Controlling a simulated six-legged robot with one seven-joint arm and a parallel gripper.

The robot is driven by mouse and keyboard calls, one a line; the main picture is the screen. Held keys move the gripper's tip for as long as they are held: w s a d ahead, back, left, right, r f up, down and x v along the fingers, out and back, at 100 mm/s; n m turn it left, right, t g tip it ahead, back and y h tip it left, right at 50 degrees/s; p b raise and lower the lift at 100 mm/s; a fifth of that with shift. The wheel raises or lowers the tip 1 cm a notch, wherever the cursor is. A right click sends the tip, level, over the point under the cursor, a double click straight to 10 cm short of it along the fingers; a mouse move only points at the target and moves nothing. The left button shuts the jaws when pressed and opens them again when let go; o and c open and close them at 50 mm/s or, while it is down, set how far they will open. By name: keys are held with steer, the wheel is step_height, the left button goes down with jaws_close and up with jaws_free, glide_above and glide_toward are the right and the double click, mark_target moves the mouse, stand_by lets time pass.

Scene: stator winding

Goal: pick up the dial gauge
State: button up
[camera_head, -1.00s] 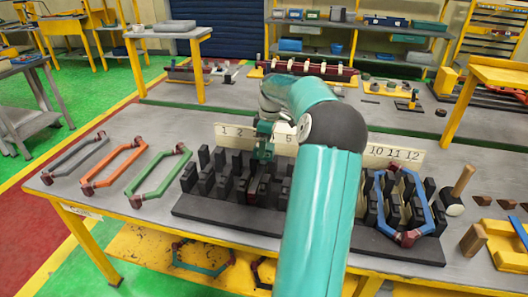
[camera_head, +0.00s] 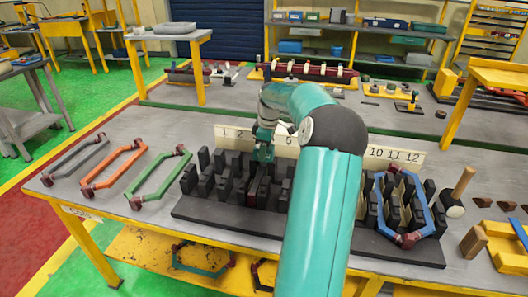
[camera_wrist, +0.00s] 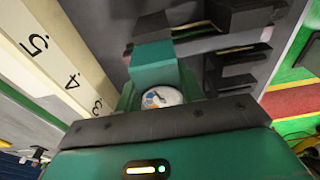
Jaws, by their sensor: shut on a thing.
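My gripper (camera_head: 263,150) is over the left part of the black slotted stator block (camera_head: 210,212), behind my arm. In the wrist view its green fingers close around the dial gauge (camera_wrist: 162,97), a small round white face with blue and orange marks. Only the face shows between the fingers; the rest of the gauge is hidden. In the head view the gauge cannot be made out at the gripper.
A numbered board (camera_head: 400,158) stands behind the block. A blue coil (camera_head: 438,213) sits on the block's right end. Grey, orange (camera_head: 112,162) and green coils lie at the left. A mallet (camera_head: 459,190) is at the right.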

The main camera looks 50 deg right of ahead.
steer(key=shift+r, duration=0.7)
steer(key=s+a+r, duration=0.2)
steer(key=a+r, duration=0.4)
steer(key=r, duration=0.2)
steer(key=s+a+r, duration=0.3)
steer(key=a+r, duration=0.3)
steer(key=r, duration=0.2)
steer(key=shift+s+a+r, duration=0.25)
steer(key=shift+s+a, duration=0.1)
steer(key=shift+a, duration=0.05)
